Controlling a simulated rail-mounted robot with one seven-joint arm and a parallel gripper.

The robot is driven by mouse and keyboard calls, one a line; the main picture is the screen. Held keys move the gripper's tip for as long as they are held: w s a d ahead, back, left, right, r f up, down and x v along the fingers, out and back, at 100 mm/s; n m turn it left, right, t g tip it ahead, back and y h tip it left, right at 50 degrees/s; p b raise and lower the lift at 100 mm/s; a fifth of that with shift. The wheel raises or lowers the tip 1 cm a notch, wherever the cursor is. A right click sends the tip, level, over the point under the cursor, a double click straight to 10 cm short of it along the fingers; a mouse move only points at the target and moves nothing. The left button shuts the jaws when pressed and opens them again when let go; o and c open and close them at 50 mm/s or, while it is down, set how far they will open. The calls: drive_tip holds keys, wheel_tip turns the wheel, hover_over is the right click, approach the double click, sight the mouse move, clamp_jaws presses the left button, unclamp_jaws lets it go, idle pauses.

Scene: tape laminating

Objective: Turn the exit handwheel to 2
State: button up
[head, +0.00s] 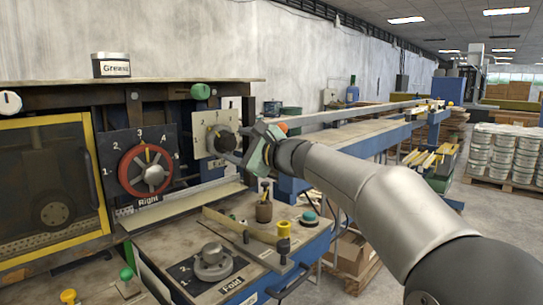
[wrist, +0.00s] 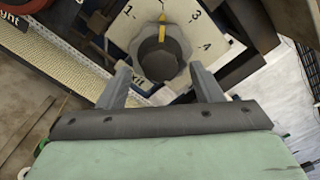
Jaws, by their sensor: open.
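The exit handwheel (wrist: 160,55) is a grey knob with a yellow pointer on a pale dial plate (wrist: 207,48). In the wrist view the pointer lies between the 1 and the 3, towards the picture's top; a 2 is not readable there. In the head view the handwheel (head: 221,140) is right of the red wheel, partly behind my gripper. My gripper (wrist: 163,80) is open, its two fingers on either side of the knob's near edge. I cannot tell whether they touch it. No object is held between them.
The red Right handwheel (head: 146,170) is on a dark plate to the left. A Grease tin (head: 111,66) sits on the top ledge.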

drive_tip(key=b+v, duration=0.2)
drive_tip(key=v, duration=1.2)
drive_tip(key=shift+s, duration=0.2)
drive_tip(key=shift+d, duration=0.1)
